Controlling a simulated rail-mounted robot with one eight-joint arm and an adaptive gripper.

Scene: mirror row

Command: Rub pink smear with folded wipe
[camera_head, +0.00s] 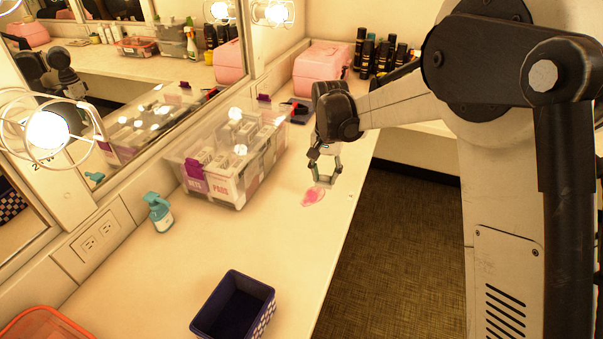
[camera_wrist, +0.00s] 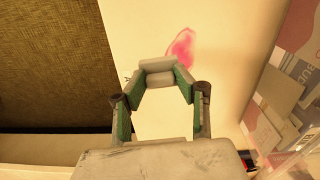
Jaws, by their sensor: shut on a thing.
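A pink smear (camera_head: 312,197) marks the white counter near its front edge, just below my gripper in the head view. It also shows in the wrist view (camera_wrist: 182,48), beyond my fingertips and slightly right. My gripper (camera_head: 325,174) points down over the counter beside the smear. In the wrist view my gripper (camera_wrist: 157,76) has its green-sided fingers closed in on a small pale grey-white piece, which looks like the folded wipe (camera_wrist: 157,66). The wipe is hard to make out in the head view. I cannot tell whether it touches the counter.
A teal-topped bottle (camera_head: 159,212) and a dark blue basket (camera_head: 233,304) stand nearer. A pink case (camera_head: 321,68) and several dark bottles (camera_head: 375,55) stand farther along. Counter around the smear is clear.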

